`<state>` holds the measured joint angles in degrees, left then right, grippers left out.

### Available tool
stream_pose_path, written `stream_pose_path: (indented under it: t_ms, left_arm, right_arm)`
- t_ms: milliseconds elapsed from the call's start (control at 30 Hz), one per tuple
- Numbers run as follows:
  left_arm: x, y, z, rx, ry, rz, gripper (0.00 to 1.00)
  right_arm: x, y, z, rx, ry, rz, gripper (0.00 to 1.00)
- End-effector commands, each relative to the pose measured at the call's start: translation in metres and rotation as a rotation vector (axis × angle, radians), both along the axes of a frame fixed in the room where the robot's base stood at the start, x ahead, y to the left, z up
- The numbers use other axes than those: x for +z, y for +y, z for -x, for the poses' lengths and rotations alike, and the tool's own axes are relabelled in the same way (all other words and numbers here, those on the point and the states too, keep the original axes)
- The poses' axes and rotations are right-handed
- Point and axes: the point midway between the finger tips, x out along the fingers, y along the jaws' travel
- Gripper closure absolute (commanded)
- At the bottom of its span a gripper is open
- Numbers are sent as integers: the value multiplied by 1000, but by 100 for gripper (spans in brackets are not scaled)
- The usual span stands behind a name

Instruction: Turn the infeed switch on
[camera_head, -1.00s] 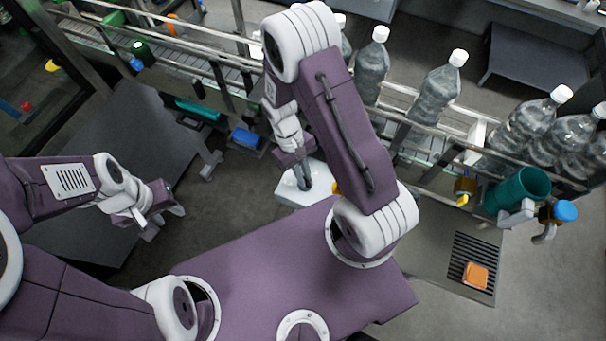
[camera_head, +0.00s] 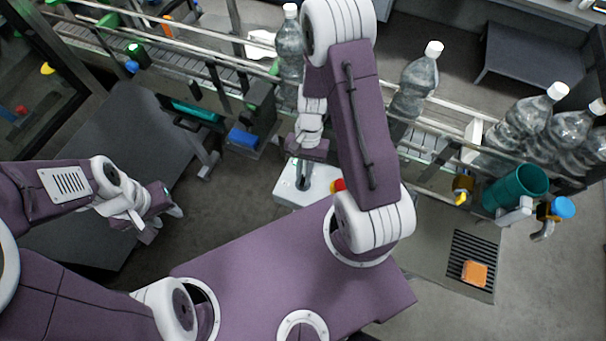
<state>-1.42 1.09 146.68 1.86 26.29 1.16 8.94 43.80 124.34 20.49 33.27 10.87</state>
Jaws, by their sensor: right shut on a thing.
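A white control box (camera_head: 322,190) stands on the near side of the conveyor, with a red and yellow button (camera_head: 338,185) at its right, partly behind my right arm. My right gripper (camera_head: 303,184) points down at the top of this box, and its fingers are shut on a small part there. I take this to be the infeed switch; the fingers hide it, so its position cannot be read. My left gripper (camera_head: 163,226) is open and empty, beside the dark table at the left.
The conveyor (camera_head: 200,68) crosses the back with several clear bottles (camera_head: 415,85). A teal cup (camera_head: 517,188) and an orange block (camera_head: 474,273) on a grating are at the right. A blue box (camera_head: 242,138) is left of the control box. Open floor lies between the table and control box.

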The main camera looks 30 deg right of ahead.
Motion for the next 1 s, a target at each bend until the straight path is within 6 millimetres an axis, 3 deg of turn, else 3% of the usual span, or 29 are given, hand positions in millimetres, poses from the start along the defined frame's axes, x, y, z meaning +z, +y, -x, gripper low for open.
stream_pose_path:
  t_ms: [400,967,1000]
  left_arm:
    - [-4,0,0,0,0,0,64]
    - [-5,0,0,0,0,0,64]
    - [-5,0,0,0,0,0,64]
  right_arm:
    - [0,0,2,-174,3,-1,100]
    - [0,0,2,-200,3,0,100]
    - [0,0,2,-200,3,0,80]
